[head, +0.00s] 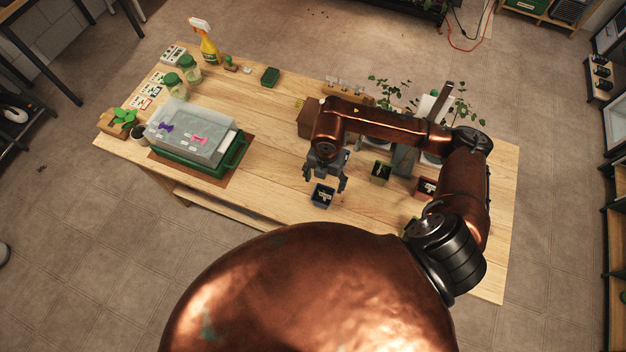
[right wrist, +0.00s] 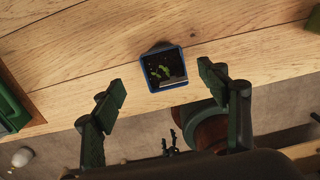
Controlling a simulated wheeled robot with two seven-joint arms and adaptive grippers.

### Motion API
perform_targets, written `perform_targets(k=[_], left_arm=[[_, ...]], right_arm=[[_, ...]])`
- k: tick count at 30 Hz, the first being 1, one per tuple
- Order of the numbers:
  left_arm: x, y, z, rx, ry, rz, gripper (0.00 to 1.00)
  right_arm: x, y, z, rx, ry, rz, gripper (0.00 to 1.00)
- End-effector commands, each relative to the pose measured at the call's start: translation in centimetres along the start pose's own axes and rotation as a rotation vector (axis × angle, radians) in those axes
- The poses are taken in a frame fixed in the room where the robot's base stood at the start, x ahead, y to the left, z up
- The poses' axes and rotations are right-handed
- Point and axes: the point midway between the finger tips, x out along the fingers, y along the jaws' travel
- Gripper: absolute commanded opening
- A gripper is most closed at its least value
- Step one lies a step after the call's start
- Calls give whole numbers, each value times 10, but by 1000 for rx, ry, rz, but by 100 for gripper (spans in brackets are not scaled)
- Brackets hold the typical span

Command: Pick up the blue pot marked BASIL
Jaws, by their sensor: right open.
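The blue pot (head: 322,203) stands upright on the wooden table near its front edge, with dark soil and a small seedling inside. Its marking is too small to read. It also shows in the right wrist view as a square blue rim (right wrist: 167,86). My right gripper (head: 325,183) is open and empty, pointing down just above and behind the pot in the head view. In the right wrist view the pot lies between the two spread fingers (right wrist: 162,78), a little beyond the tips. Contact is not visible. My left gripper is out of view.
A green-rimmed pot (head: 381,172) and a reddish pot (head: 427,187) stand to the right, partly near my right arm. A green tray (head: 204,168) with a clear lid (head: 190,132) sits at left. A spray bottle (head: 209,50) stands behind. The table left of the blue pot is clear.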

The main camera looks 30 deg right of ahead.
Motion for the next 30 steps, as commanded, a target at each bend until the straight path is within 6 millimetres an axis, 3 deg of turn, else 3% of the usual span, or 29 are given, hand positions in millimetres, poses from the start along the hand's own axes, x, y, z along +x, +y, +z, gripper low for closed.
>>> perform_targets(k=[3, 13, 18, 22, 26, 30], left_arm=[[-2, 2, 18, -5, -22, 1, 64], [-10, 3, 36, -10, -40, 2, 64], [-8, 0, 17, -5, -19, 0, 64], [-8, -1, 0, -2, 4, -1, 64], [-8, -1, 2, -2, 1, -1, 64], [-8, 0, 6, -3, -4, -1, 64]], right_arm=[[12, -3, -3, 0, 2, -1, 68], [56, 6, 1, 1, 7, -7, 68], [75, 6, 2, 1, 6, -8, 68], [78, 6, 2, 0, 5, -7, 68], [78, 7, 2, 0, 5, -6, 68], [78, 7, 2, 0, 5, -6, 59]])
